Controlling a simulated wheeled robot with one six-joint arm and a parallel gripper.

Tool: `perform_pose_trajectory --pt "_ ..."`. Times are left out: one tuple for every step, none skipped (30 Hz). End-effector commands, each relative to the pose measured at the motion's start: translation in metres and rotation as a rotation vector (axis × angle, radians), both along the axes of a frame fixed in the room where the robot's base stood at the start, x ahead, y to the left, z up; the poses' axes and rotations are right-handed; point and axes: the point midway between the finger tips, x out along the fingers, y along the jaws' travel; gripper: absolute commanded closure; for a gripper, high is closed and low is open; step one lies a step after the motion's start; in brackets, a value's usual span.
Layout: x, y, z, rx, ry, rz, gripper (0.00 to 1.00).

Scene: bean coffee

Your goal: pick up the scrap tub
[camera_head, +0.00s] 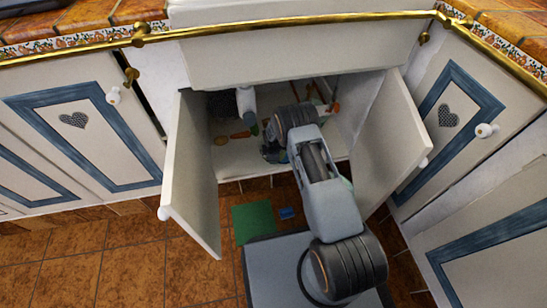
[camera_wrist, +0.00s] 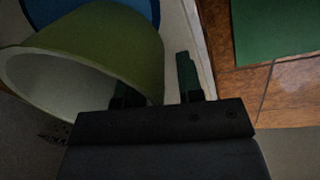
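A green tub with a pale inside, which looks like the scrap tub (camera_wrist: 110,45), fills the upper left of the wrist view. It lies tilted, with its mouth facing lower left. My gripper (camera_wrist: 158,88) is open: one dark finger overlaps the tub's green wall, and the other stands apart to the right, beyond the tub's edge. I cannot tell whether the near finger touches the tub. In the head view my arm reaches into the open cabinet under the counter and mostly hides the gripper and tub.
The left cabinet door (camera_head: 192,170) and right door (camera_head: 390,140) stand open on both sides of my arm. Small items, including an orange one (camera_head: 240,135), lie on the cabinet floor. A green sheet (camera_head: 253,221) and a small blue object (camera_head: 287,213) lie on the tiles outside.

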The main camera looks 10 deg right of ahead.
Motion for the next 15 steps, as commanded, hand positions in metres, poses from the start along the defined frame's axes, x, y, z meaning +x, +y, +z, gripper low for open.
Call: perform_pose_trajectory --pt "0.0 0.0 0.0 0.0 0.0 0.0 0.66" --pt "0.0 0.0 0.0001 0.0 0.0 0.0 0.66" --pt "-0.0001 0.0 0.0 0.0 0.0 0.0 0.69" --pt "-0.0001 0.0 0.0001 0.0 0.0 0.0 0.72" --pt "-0.0001 0.0 0.0001 0.0 0.0 0.0 0.75" --pt "-0.0001 0.0001 0.0001 0.0 0.0 0.0 0.79" --pt "-0.0001 0.0001 0.0001 0.0 0.0 0.0 0.81" --pt "-0.0001 0.0001 0.0001 0.0 0.0 0.0 0.84" --pt "-0.0001 0.0 0.0001 0.0 0.0 0.0 0.88" --pt "-0.0001 0.0001 0.0001 0.0 0.0 0.0 0.91" --pt "-0.0001 0.0001 0.0001 0.0 0.0 0.0 0.94" --pt "-0.0001 0.0001 0.0001 0.0 0.0 0.0 0.98" --pt "-0.0001 0.0001 0.0001 0.0 0.0 0.0 1.0" --pt "-0.0002 0.0002 0.0001 0.0 0.0 0.0 1.0" --pt "-0.0002 0.0002 0.0001 0.0 0.0 0.0 1.0"
